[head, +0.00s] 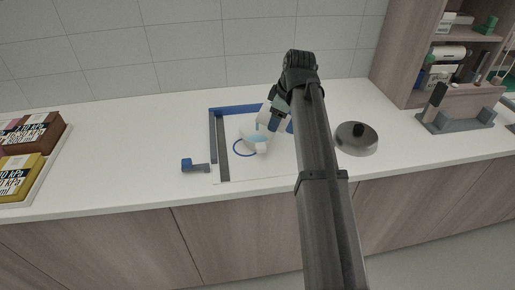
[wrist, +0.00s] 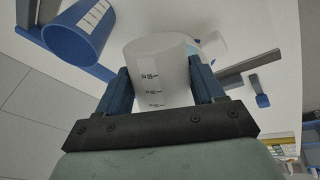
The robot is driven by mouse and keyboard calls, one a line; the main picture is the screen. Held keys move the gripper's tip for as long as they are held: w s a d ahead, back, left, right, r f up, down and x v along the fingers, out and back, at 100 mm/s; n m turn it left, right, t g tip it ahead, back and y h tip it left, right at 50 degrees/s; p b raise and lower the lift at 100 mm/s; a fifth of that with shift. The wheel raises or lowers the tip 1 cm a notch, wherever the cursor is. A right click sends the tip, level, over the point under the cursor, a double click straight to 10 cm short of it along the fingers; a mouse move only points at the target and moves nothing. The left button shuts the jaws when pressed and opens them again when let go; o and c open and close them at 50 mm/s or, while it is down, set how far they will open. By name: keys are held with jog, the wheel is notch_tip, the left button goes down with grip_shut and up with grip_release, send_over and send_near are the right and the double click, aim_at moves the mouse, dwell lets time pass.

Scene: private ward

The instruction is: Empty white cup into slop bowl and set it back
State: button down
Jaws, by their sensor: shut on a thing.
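My gripper (head: 274,118) is shut on a white cup (wrist: 160,72) with dark graduation marks, held between its two blue fingers in the wrist view. In the head view the cup (head: 264,114) shows just left of the fingers, partly hidden, and looks tilted. The bowl also shows partly behind the cup in the wrist view (wrist: 219,42). I cannot tell whether the cup touches the bowl or what is in the cup.
A blue graduated cup (wrist: 78,38) stands near the gripper. Blue and grey strips (head: 222,150) edge the work area, with a small blue block (head: 187,164) to the left. A round dark-topped object (head: 357,138) stands right of my arm. Boxes (head: 30,135) lie far left.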

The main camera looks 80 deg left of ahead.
aim_at(268, 106)
jog(key=shift+s+a+t, duration=0.2)
jog(key=shift+s+t, duration=0.05)
jog(key=shift+t, duration=0.25)
jog(key=shift+s+f+t+h, duration=0.1)
jog(key=shift+f+t+h, duration=0.05)
jog(key=shift+t+h, duration=0.35)
jog(key=shift+s+a+r+t+h, duration=0.3)
jog(key=shift+r+t+h, duration=0.1)
jog(key=shift+t, duration=0.1)
jog(key=shift+s+d+r+t, duration=0.1)
jog(key=shift+r+t, duration=0.1)
jog(key=shift+t, duration=0.3)
jog(key=shift+s+a+r+n+t+h, duration=0.15)
jog(key=shift+s+a+n+t+h, duration=0.15)
jog(key=shift+h, duration=0.1)
jog(key=shift+s+r+t+h, duration=0.2)
jog(key=shift+r+t+h, duration=0.1)
jog(key=shift+t, duration=0.4)
